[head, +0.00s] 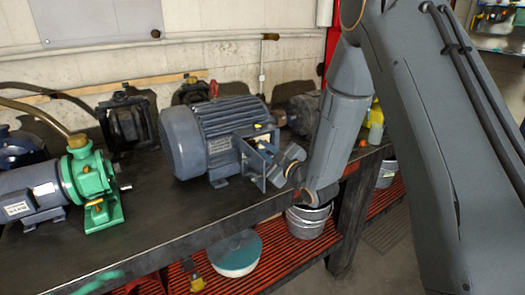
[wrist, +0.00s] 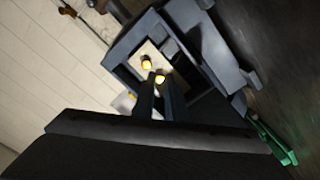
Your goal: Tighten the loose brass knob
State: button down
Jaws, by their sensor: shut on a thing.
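The large blue-grey motor (head: 185,145) sits on the dark workbench, with a boxy open bracket (head: 246,162) on its right side. In the wrist view the bracket (wrist: 122,50) frames a pale plate with small brass knobs. One brass knob (wrist: 160,78) is between my fingertips, and my gripper (wrist: 159,84) is shut on it. A second brass knob (wrist: 146,62) is just beyond, up and left. A third yellowish piece (wrist: 131,95) is partly hidden left of my fingers. In the head view my gripper (head: 272,157) reaches the bracket from the right; its fingertips are hard to make out.
A green pump (head: 95,180) with a grey motor stands at the left of the workbench (head: 165,225). Dark machines (head: 128,120) stand along the wall behind. Metal buckets (head: 310,220) and a teal-topped round container (head: 236,255) are on the red slatted shelf below.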

jog(key=shift+s+f, duration=0.1)
jog(key=shift+f, duration=0.05)
dwell(0.3)
jog(key=c, duration=1.8)
grip_release()
jog(key=shift+o, duration=0.2)
